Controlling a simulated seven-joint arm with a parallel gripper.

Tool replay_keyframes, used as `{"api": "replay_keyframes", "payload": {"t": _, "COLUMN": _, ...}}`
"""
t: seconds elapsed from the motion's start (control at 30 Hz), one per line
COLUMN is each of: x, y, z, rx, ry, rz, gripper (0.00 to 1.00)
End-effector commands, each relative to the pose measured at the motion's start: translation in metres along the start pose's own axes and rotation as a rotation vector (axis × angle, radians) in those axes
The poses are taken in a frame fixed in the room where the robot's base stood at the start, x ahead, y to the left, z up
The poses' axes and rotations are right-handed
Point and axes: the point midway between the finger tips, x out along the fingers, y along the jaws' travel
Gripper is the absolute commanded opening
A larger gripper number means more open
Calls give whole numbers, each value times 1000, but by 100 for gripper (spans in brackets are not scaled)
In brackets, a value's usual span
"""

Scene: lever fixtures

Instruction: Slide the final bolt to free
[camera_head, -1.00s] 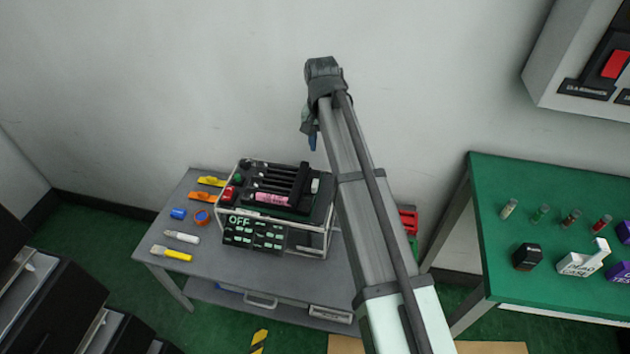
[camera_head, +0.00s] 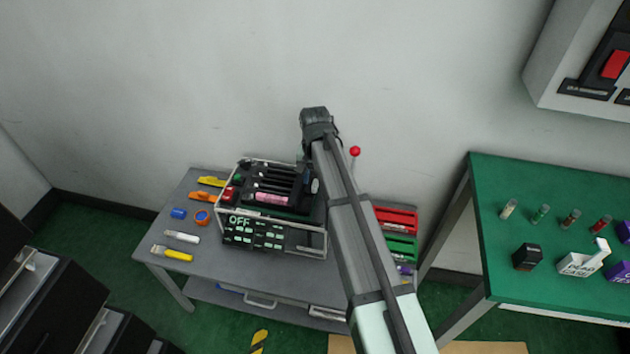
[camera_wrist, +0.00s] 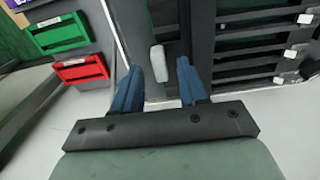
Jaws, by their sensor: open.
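The fixture box (camera_head: 312,240) stands on the grey table, with several dark bars in slots on top and an "OFF" panel (camera_head: 240,220) in front. In the wrist view the dark slotted bars (camera_wrist: 250,45) have small white ends. A pale rounded knob (camera_wrist: 158,62) stands at the slot end, and it also shows at the box's right side in the head view (camera_head: 315,186). My gripper (camera_wrist: 158,72) is open, its blue fingers on either side of the knob, with gaps visible.
Red (camera_head: 396,219) and green (camera_head: 402,246) holders lie right of the box, beside a red-balled lever (camera_head: 355,152). Coloured small tools (camera_head: 182,237) lie on the table's left. A green table (camera_head: 500,260) stands at right. A white wall is behind.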

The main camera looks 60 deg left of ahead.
Motion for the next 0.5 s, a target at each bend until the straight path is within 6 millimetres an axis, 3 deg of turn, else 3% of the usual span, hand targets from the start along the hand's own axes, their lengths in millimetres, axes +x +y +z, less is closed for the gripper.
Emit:
{"api": "replay_keyframes", "payload": {"t": 0.2, "x": 15, "y": 0, "z": 0, "rx": 0, "ry": -1, "rz": 0, "gripper": 43}}
{"api": "replay_keyframes", "payload": {"t": 0.5, "x": 17, "y": 0, "z": 0, "rx": 0, "ry": 0, "rz": 0, "gripper": 43}}
